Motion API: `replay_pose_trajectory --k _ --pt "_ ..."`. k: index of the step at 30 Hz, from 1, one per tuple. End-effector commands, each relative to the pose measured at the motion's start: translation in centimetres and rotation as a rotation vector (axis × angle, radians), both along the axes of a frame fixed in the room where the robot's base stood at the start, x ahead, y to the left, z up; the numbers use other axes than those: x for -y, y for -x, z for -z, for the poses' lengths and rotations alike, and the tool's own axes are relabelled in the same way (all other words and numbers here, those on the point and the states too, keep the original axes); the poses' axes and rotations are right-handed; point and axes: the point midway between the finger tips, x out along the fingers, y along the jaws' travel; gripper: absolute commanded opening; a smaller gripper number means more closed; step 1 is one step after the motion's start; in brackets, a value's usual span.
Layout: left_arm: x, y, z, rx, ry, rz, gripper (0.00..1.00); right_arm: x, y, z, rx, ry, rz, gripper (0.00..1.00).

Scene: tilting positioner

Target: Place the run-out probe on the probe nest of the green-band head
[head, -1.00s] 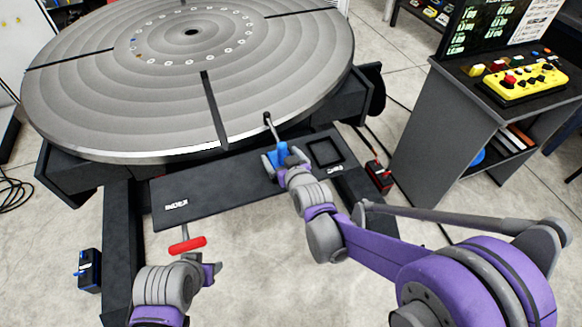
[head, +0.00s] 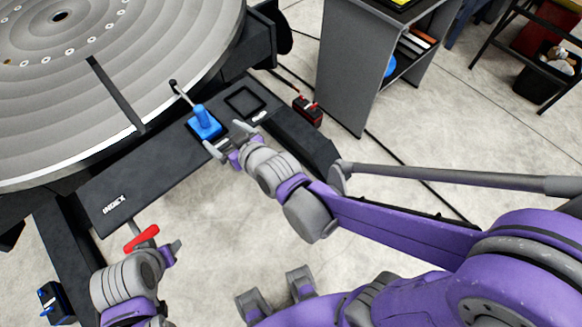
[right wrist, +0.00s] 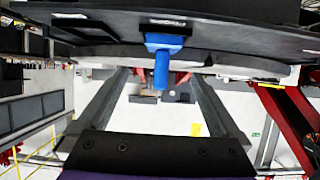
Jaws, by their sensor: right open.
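The run-out probe has a blue body (head: 204,122) with a thin grey stem and a dark tip leaning up towards the round table. It stands at a dark square spot on the front shelf (head: 150,170). I see no green band or green-band head.
An empty square frame (head: 245,101) lies right of the probe on the shelf. The large grey round table (head: 120,90) stands behind. A red-topped black box (head: 307,110) and a grey cabinet (head: 350,70) are to the right. A blue-marked box (head: 55,300) is lower left.

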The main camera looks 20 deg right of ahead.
Motion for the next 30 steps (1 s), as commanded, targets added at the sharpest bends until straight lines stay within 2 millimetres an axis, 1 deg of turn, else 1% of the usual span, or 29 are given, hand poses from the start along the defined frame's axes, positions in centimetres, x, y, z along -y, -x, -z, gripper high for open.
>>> replay_pose_trajectory --k 2,5,6,8,9,12,15,16,18,20,30 --pt "0.0 0.0 0.0 0.000 0.000 0.000 0.50 1.8 1.4 0.4 -0.064 0.017 0.025 1.00" --pt "0.0 0.0 0.0 0.000 0.000 0.000 0.50 4.9 4.4 1.4 -0.198 0.045 0.075 1.00" --pt "0.0 0.0 0.0 0.000 0.000 0.000 0.50 6.2 6.0 1.9 -0.259 0.058 0.100 1.00" --pt "0.0 0.0 0.0 0.000 0.000 0.000 0.50 8.1 8.5 2.6 -0.351 0.071 0.138 1.00" --pt "0.0 0.0 0.0 0.000 0.000 0.000 0.50 9.2 10.2 3.1 -0.410 0.080 0.164 1.00" --pt "0.0 0.0 0.0 0.000 0.000 0.000 0.50 11.5 14.1 4.1 -0.538 0.095 0.223 1.00" --pt "0.0 0.0 0.0 0.000 0.000 0.000 0.50 12.9 17.1 4.7 -0.629 0.103 0.266 1.00" --pt "0.0 0.0 0.0 0.000 0.000 0.000 0.50 13.1 17.7 4.8 -0.647 0.105 0.274 1.00" --pt "0.0 0.0 0.0 0.000 0.000 0.000 0.50 13.5 18.7 5.0 -0.676 0.108 0.289 1.00" --pt "0.0 0.0 0.0 0.000 0.000 0.000 0.50 13.7 19.0 5.1 -0.689 0.108 0.294 1.00" --pt "0.0 0.0 0.0 0.000 0.000 0.000 0.50 13.6 19.0 5.1 -0.690 0.108 0.294 1.00"
